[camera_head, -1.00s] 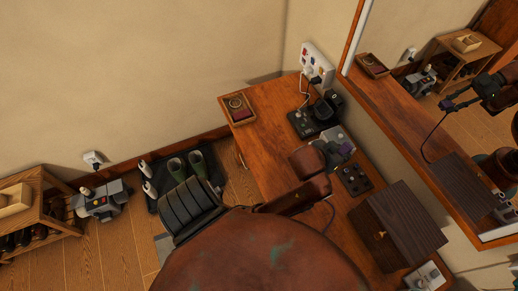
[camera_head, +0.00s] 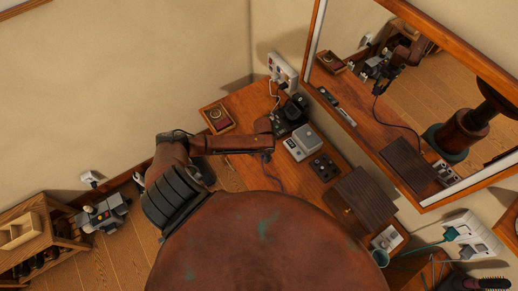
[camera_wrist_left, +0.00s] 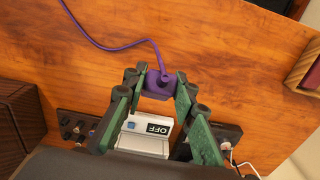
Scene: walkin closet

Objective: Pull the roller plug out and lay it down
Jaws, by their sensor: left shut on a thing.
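The purple plug (camera_wrist_left: 157,84) is between the green-padded fingers of my left gripper (camera_wrist_left: 157,77) in the left wrist view, with its purple cord (camera_wrist_left: 110,45) trailing off across the wooden top. In the head view my left gripper (camera_head: 265,152) is over the dressing table (camera_head: 250,112), left of a grey device (camera_head: 299,142), and the cord (camera_head: 272,176) hangs below it. The grey device shows an OFF label (camera_wrist_left: 158,128) in the wrist view; the plug looks apart from it. Whether the plug touches the table is unclear. My right gripper is out of view.
A wooden tray (camera_head: 219,119) is at the table's far left corner. A black stand (camera_head: 290,112), a knob panel (camera_head: 323,167) and a dark box (camera_head: 366,197) line the wall side. A mirror (camera_head: 400,110) hangs alongside. Bare wood lies left of the grey device.

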